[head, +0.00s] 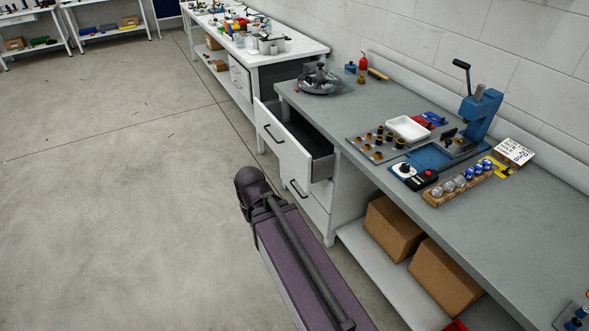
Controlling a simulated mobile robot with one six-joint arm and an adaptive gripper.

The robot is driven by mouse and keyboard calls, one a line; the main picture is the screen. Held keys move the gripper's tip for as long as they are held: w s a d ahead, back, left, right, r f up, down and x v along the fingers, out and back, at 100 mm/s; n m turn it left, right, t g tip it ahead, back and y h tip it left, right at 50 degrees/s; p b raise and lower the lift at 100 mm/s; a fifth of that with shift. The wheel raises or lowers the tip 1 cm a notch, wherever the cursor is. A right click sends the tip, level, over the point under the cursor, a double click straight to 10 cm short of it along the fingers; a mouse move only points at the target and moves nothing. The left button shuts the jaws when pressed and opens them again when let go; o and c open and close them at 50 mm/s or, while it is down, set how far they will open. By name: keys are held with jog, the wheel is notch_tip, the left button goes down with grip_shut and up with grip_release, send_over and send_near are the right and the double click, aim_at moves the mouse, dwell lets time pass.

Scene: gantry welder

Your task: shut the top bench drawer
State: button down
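The top bench drawer (282,146) is pulled out from the grey-topped workbench (405,97). Its white front faces the open floor and carries a dark bar handle (273,135). The dark inside of the drawer shows and looks empty as far as I can see. Below it, a lower drawer (306,194) with its own dark handle looks shut. A purple and dark part of my arm reaches up from the bottom of the picture, in front of the drawers. I cannot make out my gripper or its fingers.
Open concrete floor (110,180) lies left of the drawer. Cardboard boxes (393,228) stand on the bench's lower shelf. A blue press (480,113), a white tray (408,128) and a round dark fixture (319,80) stand on top. Another bench (292,47) stands behind.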

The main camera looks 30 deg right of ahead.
jog(key=w+d+f+n+t+h+b, duration=0.3)
jog(key=w+d+f+b, duration=0.4)
jog(key=w+b, duration=0.4)
jog(key=w+d+f+n+t+h+b, duration=0.3)
jog(key=w+d+f+t+h+b, duration=0.2)
jog(key=w+b, duration=0.6)
jog(key=w+d+f+n+t+h+b, duration=0.3)
jog(key=w+d+f+b, duration=0.6)
jog(key=b, duration=0.9)
jog(key=shift+w+d+f+t+h, duration=0.2)
jog(key=shift+w+d+t+h, duration=0.35)
jog(key=shift+w+t, duration=0.5)
send_near(297, 164)
jog(key=w+a+x, duration=0.1)
jog(key=x, duration=0.4)
jog(key=shift+d+r, duration=0.1)
jog(key=shift+d, duration=1)
